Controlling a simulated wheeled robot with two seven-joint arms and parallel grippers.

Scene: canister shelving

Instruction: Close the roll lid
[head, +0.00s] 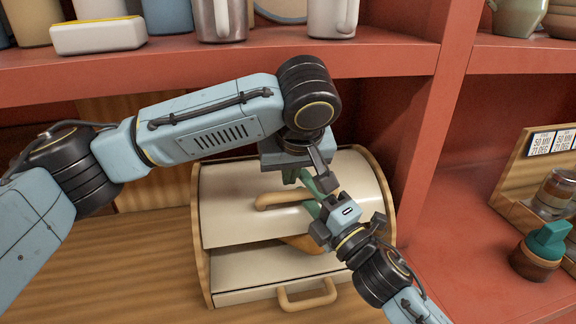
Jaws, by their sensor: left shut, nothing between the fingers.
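The roll lid (230,215) is a curved cream panel with a wooden bar handle (270,200), on a box with wooden side walls (203,255). It is partly down. A dark gap shows between its lower edge and the cream lower front, with a brown thing (303,243) partly visible inside. My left gripper (291,177) is shut and empty over the upper lid, just above the handle. My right gripper (312,205) is at the right end of the handle. Its fingers overlap the handle in the picture, so contact and opening are unclear.
A second wooden handle (306,296) sticks out at the box's lower front. A red shelf (390,58) with mugs and canisters runs above. A red upright (430,130) stands right of the box. A teal-topped jar (540,250) stands at right. The wooden surface (120,265) left of the box looks clear.

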